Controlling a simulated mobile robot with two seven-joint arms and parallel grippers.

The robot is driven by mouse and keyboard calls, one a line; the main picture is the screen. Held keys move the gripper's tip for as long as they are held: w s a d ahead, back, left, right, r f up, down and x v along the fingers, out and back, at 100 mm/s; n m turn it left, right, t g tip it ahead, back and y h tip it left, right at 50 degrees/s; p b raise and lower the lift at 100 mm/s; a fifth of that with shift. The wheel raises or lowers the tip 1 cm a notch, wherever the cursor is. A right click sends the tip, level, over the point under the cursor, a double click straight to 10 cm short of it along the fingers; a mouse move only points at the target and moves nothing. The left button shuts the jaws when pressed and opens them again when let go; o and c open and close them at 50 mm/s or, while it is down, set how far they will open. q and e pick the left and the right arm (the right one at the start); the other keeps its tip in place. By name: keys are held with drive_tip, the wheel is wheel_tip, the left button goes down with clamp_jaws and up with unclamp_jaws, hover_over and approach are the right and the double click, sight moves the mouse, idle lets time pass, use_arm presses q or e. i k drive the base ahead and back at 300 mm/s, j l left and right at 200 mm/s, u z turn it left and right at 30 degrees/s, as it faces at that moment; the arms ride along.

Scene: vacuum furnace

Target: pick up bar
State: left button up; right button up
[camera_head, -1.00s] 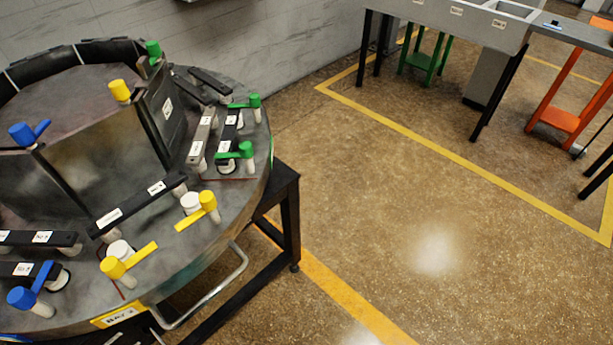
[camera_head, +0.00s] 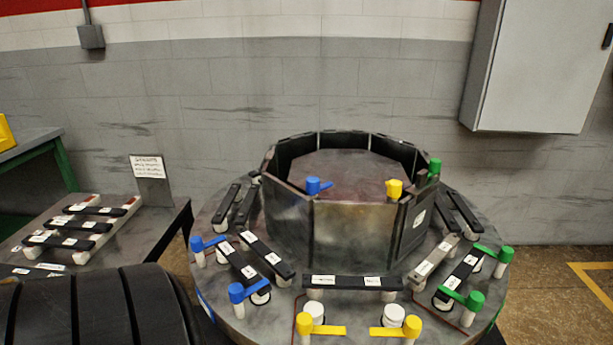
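Several black bars with white labels lie on the round metal furnace base (camera_head: 250,325). One bar (camera_head: 350,282) lies across its front, behind two bare white round pads, one of them the left pad (camera_head: 314,311). Two bars, one of them the inner one (camera_head: 268,256), lie at the blue-handled clamps. A grey bar (camera_head: 436,263) and a black bar (camera_head: 462,272) lie at the green-handled clamps. More labelled black bars, such as one bar (camera_head: 78,225), lie across pale rails on the side table (camera_head: 128,240) at left. Neither of my grippers is in view.
A black ribbed rounded object (camera_head: 95,312) fills the lower left. A dark panelled ring (camera_head: 335,225) stands on the furnace base. Yellow clamps (camera_head: 325,330) sit at its front. A grey cabinet (camera_head: 535,65) hangs at right. Floor is clear at far right.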

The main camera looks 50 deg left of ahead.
sight(87, 226)
drive_tip(key=j+u, duration=0.15)
drive_tip(key=u, duration=3)
drive_tip(key=i+j, duration=0.35)
drive_tip(key=j+z, duration=0.05)
drive_tip(key=j, duration=0.05)
